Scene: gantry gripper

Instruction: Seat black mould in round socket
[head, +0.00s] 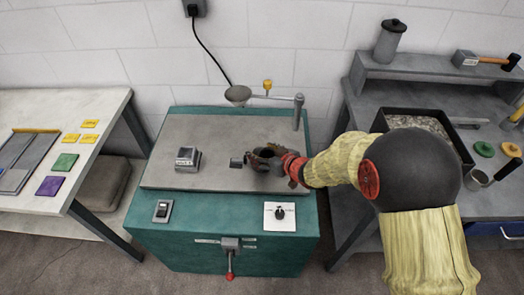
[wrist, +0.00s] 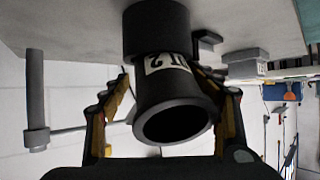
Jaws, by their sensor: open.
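The black mould (wrist: 172,108), an open-mouthed cup with a pale label, stands between the fingers of my gripper (wrist: 164,74) in the wrist view. Its far end meets a wider black round socket (wrist: 157,30) on the grey bench top; how deep it sits inside cannot be told. My gripper is open, one finger on each side of the mould, with a visible gap at the left finger. In the head view my gripper (head: 272,162) is low over the bench top and hides much of the dark mould and socket.
A grey block with a label (head: 187,158) stands left on the green bench's grey top (head: 215,130). A small dark block (head: 236,162) lies close to my gripper. A post with a swing arm (head: 298,112) rises behind.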

